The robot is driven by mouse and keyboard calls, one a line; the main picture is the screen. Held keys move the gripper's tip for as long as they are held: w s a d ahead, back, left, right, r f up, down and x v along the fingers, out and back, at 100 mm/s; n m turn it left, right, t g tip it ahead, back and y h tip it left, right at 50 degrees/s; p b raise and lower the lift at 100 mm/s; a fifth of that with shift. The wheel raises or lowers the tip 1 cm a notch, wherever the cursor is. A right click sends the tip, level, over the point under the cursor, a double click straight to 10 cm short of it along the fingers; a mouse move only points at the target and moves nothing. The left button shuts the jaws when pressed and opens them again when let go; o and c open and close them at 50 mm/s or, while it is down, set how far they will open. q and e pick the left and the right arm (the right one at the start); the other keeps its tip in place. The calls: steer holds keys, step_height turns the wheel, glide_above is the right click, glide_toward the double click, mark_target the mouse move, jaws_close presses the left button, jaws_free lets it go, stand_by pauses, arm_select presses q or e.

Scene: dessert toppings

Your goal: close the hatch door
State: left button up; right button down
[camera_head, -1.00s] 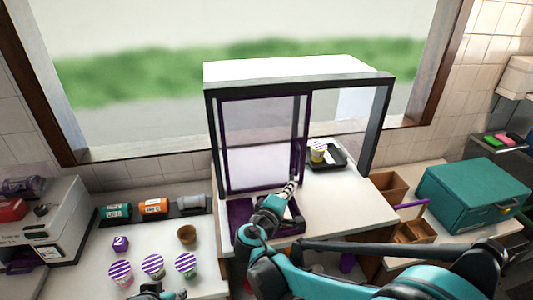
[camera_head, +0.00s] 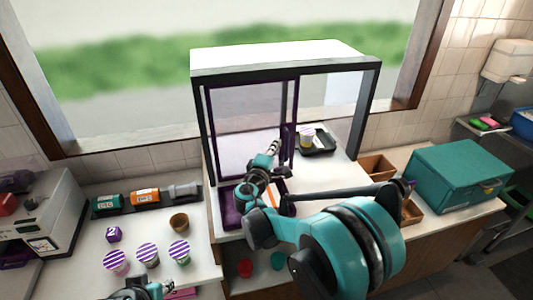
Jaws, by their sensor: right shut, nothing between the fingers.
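The hatch door (camera_head: 231,92) is a clear pane in a dark purple frame. It covers the left part of the serving hatch (camera_head: 283,66), and the right part stands open. A dark purple upright handle (camera_head: 289,146) is on the door's right edge. My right gripper (camera_head: 273,147) is shut and empty, in front of the pane just left of the handle. I cannot tell whether it touches the door. My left gripper (camera_head: 150,290) shows only in part at the bottom edge, and its fingers are unclear.
A purple tray (camera_head: 231,211) lies below the door. Striped cups (camera_head: 148,255) and a brown cup (camera_head: 179,222) stand on the left counter. A teal box (camera_head: 458,172) is at right.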

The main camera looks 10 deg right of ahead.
steer(key=shift+w+d, duration=0.15)
steer(key=shift+d, duration=0.6)
